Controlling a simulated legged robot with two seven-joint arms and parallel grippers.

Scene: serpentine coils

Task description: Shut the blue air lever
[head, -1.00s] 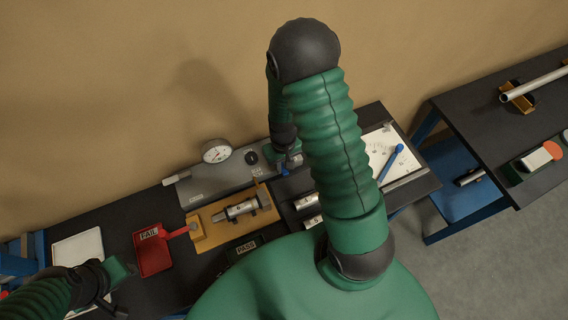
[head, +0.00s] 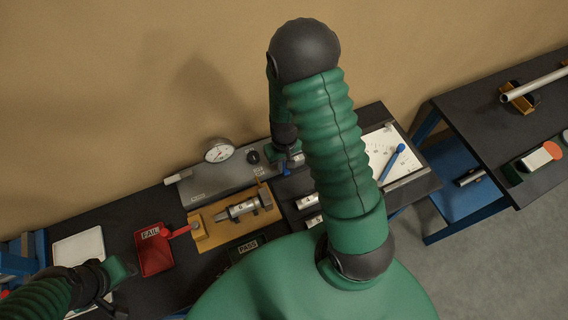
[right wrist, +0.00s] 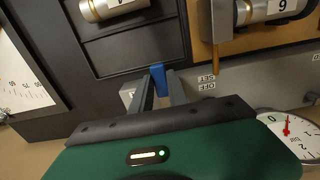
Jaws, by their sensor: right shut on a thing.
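The blue air lever (right wrist: 158,76) shows in the right wrist view as a short blue piece between my right fingertips, at the edge of the grey panel. My right gripper (right wrist: 161,88) is shut on it. The fingers hide part of the lever, so its exact angle cannot be told. In the head view my right gripper (head: 290,162) is at the right end of the grey panel (head: 216,184), with a bit of blue at its tips. My left gripper (head: 124,270) is low at the left, near the red FAIL tray (head: 155,255); its jaws are unclear.
A round gauge (head: 219,150) stands on the panel. A yellow fixture (head: 213,232) holds a metal cylinder (head: 243,208). More cylinders (head: 307,201) lie in a dark tray close by. A white scale board with a blue pointer (head: 391,162) is on the right. A second table (head: 480,125) stands further right.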

